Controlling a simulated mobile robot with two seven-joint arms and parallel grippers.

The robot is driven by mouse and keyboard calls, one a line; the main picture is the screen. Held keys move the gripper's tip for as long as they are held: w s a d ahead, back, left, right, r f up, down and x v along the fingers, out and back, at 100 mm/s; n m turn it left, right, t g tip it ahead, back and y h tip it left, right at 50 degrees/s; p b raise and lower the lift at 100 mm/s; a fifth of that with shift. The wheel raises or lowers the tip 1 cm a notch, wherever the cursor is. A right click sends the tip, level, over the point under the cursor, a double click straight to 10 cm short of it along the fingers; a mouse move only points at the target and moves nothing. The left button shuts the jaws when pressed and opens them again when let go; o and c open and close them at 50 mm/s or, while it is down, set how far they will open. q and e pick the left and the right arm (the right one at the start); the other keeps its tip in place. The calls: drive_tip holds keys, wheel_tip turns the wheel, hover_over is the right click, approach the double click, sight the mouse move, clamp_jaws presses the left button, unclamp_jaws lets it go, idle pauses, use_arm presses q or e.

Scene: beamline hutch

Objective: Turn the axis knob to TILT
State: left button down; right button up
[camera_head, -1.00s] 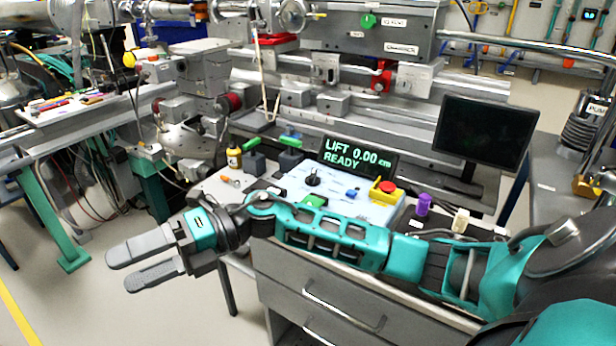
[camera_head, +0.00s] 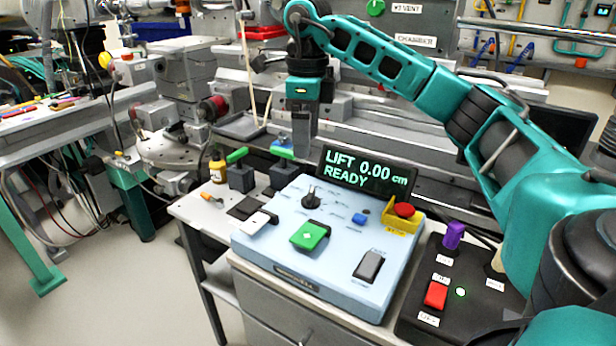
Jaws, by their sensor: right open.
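The axis knob (camera_head: 311,199) is a small black knob on the upper left of the light-blue control box (camera_head: 262,246). The labels around it are too small to read. The display (camera_head: 366,174) behind the box reads "LIFT 0.00 cm READY". My right gripper (camera_head: 303,152) points down above and behind the knob, apart from it. Its fingers are seen edge-on, and it is open with nothing visible in it. My left gripper is not in view.
The box also carries a green button (camera_head: 310,236), a blue knob (camera_head: 359,218), a black rocker switch (camera_head: 369,265) and a red button (camera_head: 403,209) on a yellow mount. A black panel (camera_head: 459,312) is at right.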

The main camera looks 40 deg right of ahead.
sight(309, 194)
drive_tip(key=f+b, duration=0.1)
drive_tip(key=f, duration=0.2)
drive_tip(key=f+b, duration=0.1)
drive_tip(key=f, duration=0.3)
drive_tip(key=d+f, duration=0.1)
drive_tip(key=f, duration=0.3)
drive_tip(key=shift+w+b, duration=0.1)
drive_tip(key=shift+b, duration=0.3)
drive_tip(key=shift+f, duration=0.75)
drive_tip(key=shift+c, duration=0.8)
drive_tip(key=shift+r, duration=0.1)
drive_tip(key=c, duration=0.9)
